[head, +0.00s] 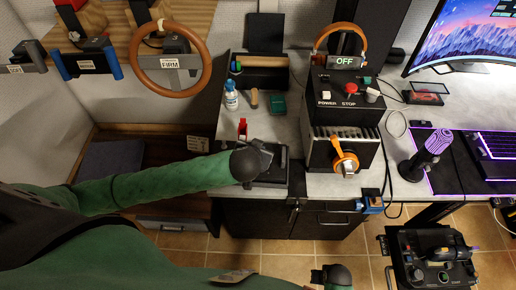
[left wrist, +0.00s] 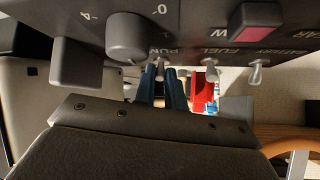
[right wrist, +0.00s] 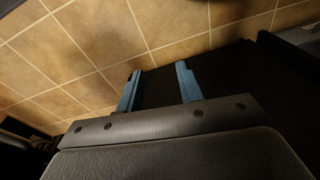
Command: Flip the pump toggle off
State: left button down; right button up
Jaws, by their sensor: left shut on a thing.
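A dark switch panel (left wrist: 190,30) fills the top of the left wrist view, with labels that read in part PUM, FUEL and BATTERY. The pump toggle (left wrist: 162,62), a small pale lever, sits under the PUM lettering. My left gripper (left wrist: 165,75) has its blue fingers close together at this toggle, shut on it. In the head view my left gripper (head: 255,162) is over the black panel box (head: 270,178) at the desk's front and hides most of it. My right gripper (right wrist: 158,78) is open and empty above the tiled floor; it also shows in the head view (head: 330,275).
The fuel toggle (left wrist: 210,68) and battery toggle (left wrist: 256,72) are right of the pump toggle. A round knob (left wrist: 127,36) is close on the left. A red part (left wrist: 203,90) hangs behind. A lever box (head: 344,150) stands right of the panel.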

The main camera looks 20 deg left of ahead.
pick_arm(q)
jog(key=c, duration=1.5)
grip_release()
jog(key=shift+o, duration=0.2)
